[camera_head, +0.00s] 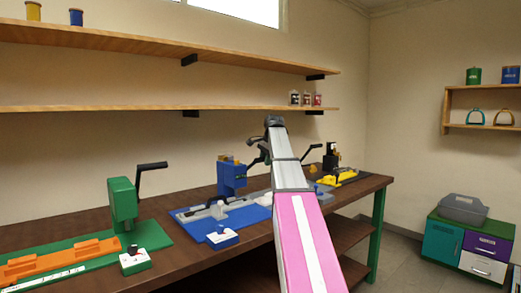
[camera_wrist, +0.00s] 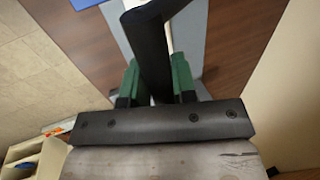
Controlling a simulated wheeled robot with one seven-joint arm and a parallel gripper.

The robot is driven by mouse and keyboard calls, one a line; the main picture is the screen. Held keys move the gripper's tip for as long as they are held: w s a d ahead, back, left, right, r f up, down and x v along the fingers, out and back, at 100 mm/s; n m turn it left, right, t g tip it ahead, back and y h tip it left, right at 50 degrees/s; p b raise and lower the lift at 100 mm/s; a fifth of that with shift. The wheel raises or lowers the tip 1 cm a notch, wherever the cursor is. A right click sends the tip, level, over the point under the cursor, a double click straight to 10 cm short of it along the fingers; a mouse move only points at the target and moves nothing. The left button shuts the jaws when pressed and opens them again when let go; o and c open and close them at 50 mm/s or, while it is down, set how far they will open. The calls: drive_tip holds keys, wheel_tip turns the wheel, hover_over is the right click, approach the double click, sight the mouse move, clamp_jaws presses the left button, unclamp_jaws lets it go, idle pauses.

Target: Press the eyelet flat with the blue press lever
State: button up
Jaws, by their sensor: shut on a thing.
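The blue press (camera_head: 231,177) stands at the back of a blue mat (camera_head: 251,217) on the bench, left of my arm in the head view. Its dark lever (camera_head: 252,163) slants up to the right towards my gripper. In the wrist view, my gripper (camera_wrist: 157,65) has its green fingers on either side of the thick black lever handle (camera_wrist: 148,45), shut on it. In the head view, my arm hides most of the gripper. A grey fixture (camera_head: 212,210) lies on the mat in front of the press. I cannot make out the eyelet.
A green press (camera_head: 123,204) with a raised black lever and an orange fixture (camera_head: 62,257) stand to the left. A yellow fixture (camera_head: 337,178) and a black press (camera_head: 330,158) are at the right. Two wall shelves (camera_head: 150,108) run above the bench.

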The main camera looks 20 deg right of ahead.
wheel_tip(320, 180, down, 6)
drive_tip(key=s+d, duration=0.1)
drive_tip(key=s, duration=0.1)
drive_tip(key=shift+s+r, duration=0.2)
drive_tip(key=shift+s, duration=0.15)
idle(0.7)
drive_tip(key=shift+f, duration=0.1)
drive_tip(key=shift+s+d+f, duration=0.1)
drive_tip(key=shift+s+f, duration=0.05)
drive_tip(key=shift+f, duration=0.8)
drive_tip(key=shift+s+d+f, duration=0.1)
drive_tip(key=shift+s+f, duration=0.1)
drive_tip(key=shift+f, duration=0.7)
drive_tip(key=shift+s+f, duration=0.15)
drive_tip(key=shift+f, duration=0.8)
drive_tip(key=shift+o, duration=0.7)
drive_tip(key=shift+f, duration=0.35)
drive_tip(key=shift+r, duration=0.1)
